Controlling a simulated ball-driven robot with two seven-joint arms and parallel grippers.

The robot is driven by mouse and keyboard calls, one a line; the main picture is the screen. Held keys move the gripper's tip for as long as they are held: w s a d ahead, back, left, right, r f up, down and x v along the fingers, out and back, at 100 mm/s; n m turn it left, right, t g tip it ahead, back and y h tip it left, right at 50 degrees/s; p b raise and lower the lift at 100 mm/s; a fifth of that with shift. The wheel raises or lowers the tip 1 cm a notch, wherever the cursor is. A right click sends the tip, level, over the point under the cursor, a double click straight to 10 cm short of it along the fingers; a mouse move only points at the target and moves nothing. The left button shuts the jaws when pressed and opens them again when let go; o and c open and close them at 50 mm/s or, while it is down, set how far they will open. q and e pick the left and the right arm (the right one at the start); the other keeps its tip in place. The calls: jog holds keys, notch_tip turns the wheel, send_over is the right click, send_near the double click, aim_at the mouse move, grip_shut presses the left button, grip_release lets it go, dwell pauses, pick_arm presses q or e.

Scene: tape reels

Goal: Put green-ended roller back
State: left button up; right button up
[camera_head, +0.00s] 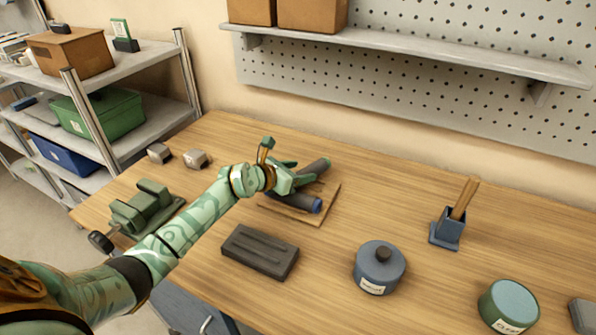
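A dark grey roller (318,166) with a dull greenish end lies at the far side of a thin wooden board (328,203). A second dark roller (300,201) with a blue end lies nearer on the same board. My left gripper (304,171) is over the board, with its green fingers at the greenish-ended roller. The fingers look apart, with the roller between or just behind them. Whether they grip it is unclear. The hand hides the rollers' left ends. My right gripper is not in view.
A dark grooved block (260,251) lies in front of the board. A green vice-like tool (146,207) and two small metal blocks (196,159) are left. A lidded blue-grey pot (379,268), a holder with a wooden handle (447,229) and a green tin (508,306) are right.

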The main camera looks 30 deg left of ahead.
pick_arm(q)
jog(key=shift+s+d+f, duration=0.1)
jog(key=shift+s+f, duration=0.05)
jog(key=shift+f, duration=0.35)
jog(key=shift+r, duration=0.25)
jog(key=shift+r+p, duration=0.4)
jog(key=shift+r, duration=0.15)
jog(key=p+v, duration=0.3)
jog(key=v, duration=0.9)
